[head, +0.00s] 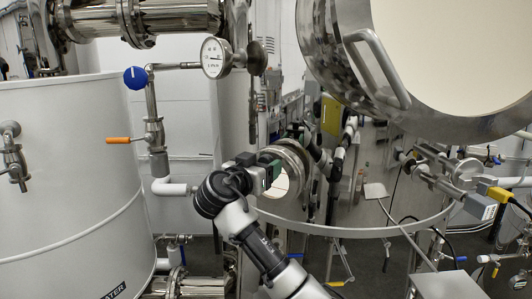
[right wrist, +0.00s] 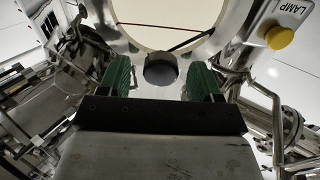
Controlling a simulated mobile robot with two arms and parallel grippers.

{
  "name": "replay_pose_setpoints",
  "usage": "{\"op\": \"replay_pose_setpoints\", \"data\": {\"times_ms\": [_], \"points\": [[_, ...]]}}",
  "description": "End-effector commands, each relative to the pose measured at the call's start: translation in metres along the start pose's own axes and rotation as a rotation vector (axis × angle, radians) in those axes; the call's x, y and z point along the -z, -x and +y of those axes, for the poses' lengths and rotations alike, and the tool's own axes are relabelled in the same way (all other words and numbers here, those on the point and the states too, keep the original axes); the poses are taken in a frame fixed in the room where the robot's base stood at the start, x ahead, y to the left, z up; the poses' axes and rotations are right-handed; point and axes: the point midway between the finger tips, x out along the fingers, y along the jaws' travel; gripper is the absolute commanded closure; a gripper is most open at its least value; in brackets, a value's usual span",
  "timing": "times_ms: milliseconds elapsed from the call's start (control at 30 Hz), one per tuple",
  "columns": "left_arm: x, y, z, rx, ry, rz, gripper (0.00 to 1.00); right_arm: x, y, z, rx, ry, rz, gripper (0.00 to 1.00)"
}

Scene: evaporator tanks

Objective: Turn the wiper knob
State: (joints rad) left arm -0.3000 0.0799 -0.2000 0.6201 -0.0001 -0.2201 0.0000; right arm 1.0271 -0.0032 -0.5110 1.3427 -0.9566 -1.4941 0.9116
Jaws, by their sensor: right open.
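The wiper knob (right wrist: 161,69) is a dark, round knob at the lower rim of a round sight glass (right wrist: 165,25) in the right wrist view. A thin red-and-dark wiper line crosses the pale glass above it. My right gripper (right wrist: 160,78) is open, with one green finger to the left of the knob and one to the right. Gaps show between both fingers and the knob. In the head view my right gripper (head: 270,166) is in front of the small round port (head: 293,165) on the steel tank, and the knob is hidden there. My left gripper is not in view.
A yellow knob (right wrist: 279,37) beside a LAMP label is at the upper right of the right wrist view. A pressure gauge (head: 215,58) and a blue-handled valve (head: 135,77) stand at left. A large open hatch (head: 440,60) hangs at upper right.

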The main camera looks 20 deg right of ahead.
Motion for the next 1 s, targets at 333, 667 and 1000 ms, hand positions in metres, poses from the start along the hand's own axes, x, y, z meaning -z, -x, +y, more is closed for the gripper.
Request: {"op": "replay_pose_setpoints", "data": {"times_ms": [333, 667, 1000], "points": [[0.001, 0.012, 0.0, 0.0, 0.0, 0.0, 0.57, -0.001, -0.02, 0.0, 0.0, 0.0, 0.0, 0.36], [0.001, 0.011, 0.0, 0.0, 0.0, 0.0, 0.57, -0.001, -0.02, 0.0, 0.001, 0.0, 0.0, 0.62], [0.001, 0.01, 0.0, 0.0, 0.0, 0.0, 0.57, -0.001, -0.019, 0.0, 0.001, 0.01, 0.0, 0.84]]}}
